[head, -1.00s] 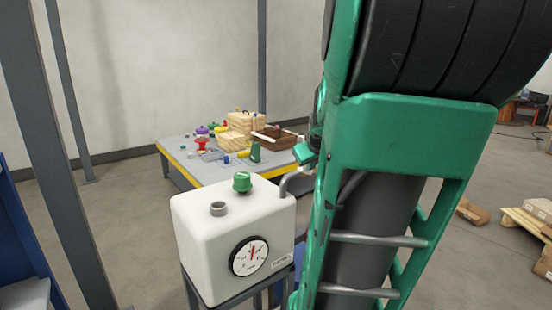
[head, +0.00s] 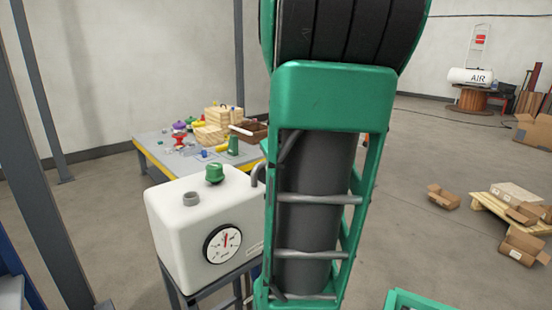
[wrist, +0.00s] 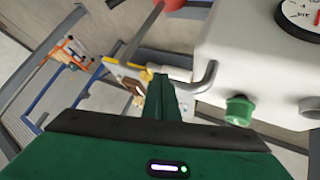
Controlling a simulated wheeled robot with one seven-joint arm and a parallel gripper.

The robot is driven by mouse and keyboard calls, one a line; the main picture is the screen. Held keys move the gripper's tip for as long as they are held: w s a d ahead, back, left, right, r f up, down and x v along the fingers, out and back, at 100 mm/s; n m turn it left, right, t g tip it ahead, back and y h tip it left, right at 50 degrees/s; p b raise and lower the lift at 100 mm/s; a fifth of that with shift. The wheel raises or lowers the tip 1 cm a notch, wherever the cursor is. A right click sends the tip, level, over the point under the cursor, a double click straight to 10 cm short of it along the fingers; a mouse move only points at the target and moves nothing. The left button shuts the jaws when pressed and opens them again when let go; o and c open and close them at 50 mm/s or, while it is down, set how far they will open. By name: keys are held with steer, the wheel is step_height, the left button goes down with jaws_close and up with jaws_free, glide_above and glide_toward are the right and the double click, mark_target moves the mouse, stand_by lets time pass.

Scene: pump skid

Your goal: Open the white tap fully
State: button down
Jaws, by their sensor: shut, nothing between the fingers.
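I cannot pick out a white tap for certain in either view. Small coloured fittings, among them a red one (head: 178,141) and a purple one (head: 179,126), stand on the grey, yellow-edged table (head: 160,155); they are too small to tell apart well. My gripper (wrist: 162,80) is shut and empty in the wrist view, pointing past the bent grey pipe (wrist: 206,78) of the white tank (wrist: 245,50). In the head view my arm hides the gripper and part of the table's right side.
The white tank (head: 170,225) with a green cap (head: 214,173) and a gauge (head: 222,243) stands close in front of the table. Wooden blocks (head: 218,120) sit on the table. Cardboard boxes (head: 443,198) and a pallet (head: 487,206) lie right, with open floor between.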

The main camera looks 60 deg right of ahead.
steer(key=shift+s+r, duration=0.1)
steer(key=s+a+r, duration=0.4)
steer(key=s+a, duration=0.1)
steer(key=a, duration=0.5)
steer(key=shift+r, duration=0.4)
stand_by(0.3)
steer(key=s+a+f+g+y, duration=0.2)
steer(key=a+f, duration=0.5)
steer(key=a, duration=0.4)
steer(key=s+a+f+g+y, duration=0.3)
steer(key=a+f+y, duration=0.3)
steer(key=a, duration=0.5)
step_height(320, 180, down, 2)
steer(key=shift+s+a+f+m+g, duration=0.1)
steer(key=shift+s+a+m+g, duration=0.2)
steer(key=shift+s, duration=0.35)
